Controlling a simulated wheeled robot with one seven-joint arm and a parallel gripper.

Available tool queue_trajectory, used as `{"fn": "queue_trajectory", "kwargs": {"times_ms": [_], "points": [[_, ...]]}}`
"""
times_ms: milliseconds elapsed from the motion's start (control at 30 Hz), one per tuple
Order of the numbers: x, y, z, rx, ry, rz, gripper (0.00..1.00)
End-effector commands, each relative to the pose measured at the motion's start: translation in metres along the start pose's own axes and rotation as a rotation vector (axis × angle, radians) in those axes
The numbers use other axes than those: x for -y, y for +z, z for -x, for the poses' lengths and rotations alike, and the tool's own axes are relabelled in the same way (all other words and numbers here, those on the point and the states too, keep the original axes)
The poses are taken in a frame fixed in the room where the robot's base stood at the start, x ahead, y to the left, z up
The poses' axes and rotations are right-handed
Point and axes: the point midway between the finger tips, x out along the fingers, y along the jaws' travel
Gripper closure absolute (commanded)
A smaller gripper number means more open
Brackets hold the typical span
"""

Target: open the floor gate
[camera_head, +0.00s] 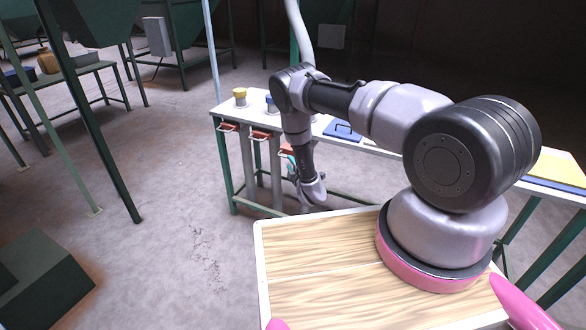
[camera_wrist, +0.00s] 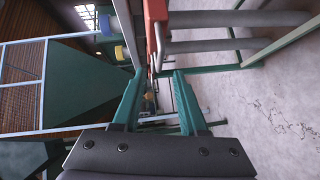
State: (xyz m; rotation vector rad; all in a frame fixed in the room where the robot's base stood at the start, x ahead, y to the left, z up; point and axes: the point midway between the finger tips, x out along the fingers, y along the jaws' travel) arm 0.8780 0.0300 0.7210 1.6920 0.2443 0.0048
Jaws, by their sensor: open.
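Several red gates with pale handles hang in a row under the bench's front edge: a left one (camera_head: 228,127), a middle one (camera_head: 262,135) and a right one (camera_head: 286,150) partly behind my arm. No readable label shows which is the floor gate. My gripper (camera_head: 289,160) is low beside the right gate, mostly hidden by my wrist. In the wrist view my gripper (camera_wrist: 156,78) has its two teal fingers apart with nothing held between them. A red gate part (camera_wrist: 157,28) is just beyond the fingertips; I cannot tell whether they touch it.
The pale bench (camera_head: 222,108) carries a yellow-topped cup (camera_head: 239,97), a blue-topped cup (camera_head: 270,105) and a blue tray (camera_head: 342,131). Grey pipes (camera_head: 246,165) run down below the gates. Green hopper frames stand at left. The concrete floor (camera_head: 170,180) before the bench is clear.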

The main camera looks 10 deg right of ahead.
Motion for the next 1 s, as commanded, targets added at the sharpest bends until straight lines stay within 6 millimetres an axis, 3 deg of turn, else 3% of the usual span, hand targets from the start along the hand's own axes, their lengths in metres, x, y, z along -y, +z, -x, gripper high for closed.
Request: {"fn": "queue_trajectory", "kwargs": {"times_ms": [233,667,767,833,1000], "points": [[0.001,0.000,0.034,0.000,-0.002,0.000,0.58],[-0.002,0.000,0.038,0.001,0.001,-0.004,0.58],[-0.019,0.001,0.029,0.021,0.002,-0.040,0.58],[-0.044,0.004,0.018,0.052,0.003,-0.098,0.58],[-0.133,0.013,-0.011,0.153,-0.008,-0.318,0.58]]}}
